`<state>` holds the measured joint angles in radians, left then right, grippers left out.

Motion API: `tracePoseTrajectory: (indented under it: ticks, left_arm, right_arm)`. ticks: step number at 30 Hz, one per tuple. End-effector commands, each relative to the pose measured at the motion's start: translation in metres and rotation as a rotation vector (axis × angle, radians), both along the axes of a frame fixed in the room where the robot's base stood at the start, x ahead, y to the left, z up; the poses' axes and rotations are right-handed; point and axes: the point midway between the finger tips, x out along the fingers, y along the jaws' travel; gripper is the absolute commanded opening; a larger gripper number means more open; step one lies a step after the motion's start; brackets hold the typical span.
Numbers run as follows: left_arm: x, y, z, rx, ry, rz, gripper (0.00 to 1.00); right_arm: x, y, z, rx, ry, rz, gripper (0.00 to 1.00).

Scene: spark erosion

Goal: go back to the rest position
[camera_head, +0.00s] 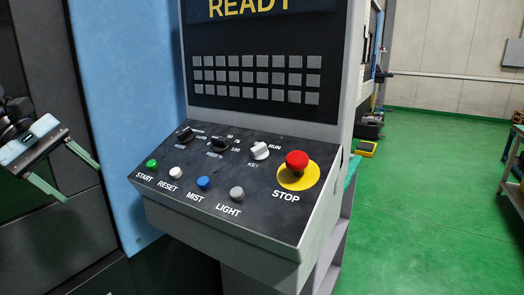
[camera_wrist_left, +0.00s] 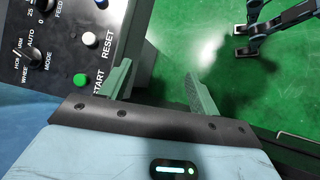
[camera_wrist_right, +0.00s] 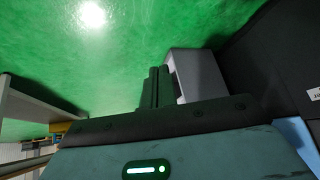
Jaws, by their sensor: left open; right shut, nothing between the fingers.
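My left gripper (camera_head: 82,184) is at the left edge of the head view, left of the machine's control panel (camera_head: 270,235). Its two green fingers are spread apart with nothing between them. In the left wrist view the open left gripper (camera_wrist_left: 157,75) is close to the panel's edge by the green START button (camera_wrist_left: 81,80) and white RESET button (camera_wrist_left: 90,40); contact cannot be told. My right gripper (camera_wrist_right: 157,72) shows only in its wrist view, its fingers together and empty, over green floor beside a grey box-like part (camera_wrist_right: 195,72).
The panel carries a red STOP button (camera_head: 297,160), a blue MIST button (camera_head: 203,183) and a screen (camera_head: 262,8) reading READY. A blue machine panel (camera_head: 120,90) stands behind the left gripper. Green floor (camera_head: 430,200) is open on the right, with a bench (camera_head: 513,165) at the edge.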

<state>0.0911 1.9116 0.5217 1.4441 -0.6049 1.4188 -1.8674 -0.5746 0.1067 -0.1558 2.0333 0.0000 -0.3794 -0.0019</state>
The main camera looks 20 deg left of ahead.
Motion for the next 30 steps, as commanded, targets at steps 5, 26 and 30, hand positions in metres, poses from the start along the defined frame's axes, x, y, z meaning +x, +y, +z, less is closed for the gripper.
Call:
tracePoseTrajectory:
  ticks: [5, 26, 30]
  left_arm:
    - [0.0, 0.014, -0.064, -0.294, 0.137, 0.283, 0.62]
    - [-0.118, -0.024, -0.348, -1.704, 1.218, 1.644, 0.62]
    - [-0.162, -0.061, -0.393, -1.989, 1.495, 1.892, 0.62]
  right_arm:
    - [0.008, 0.0, 0.013, -0.001, -0.021, -0.001, 0.0]
    - [0.029, -0.005, 0.064, -0.01, -0.089, 0.006, 0.0]
    - [0.033, -0.006, 0.073, -0.012, -0.102, 0.007, 0.0]
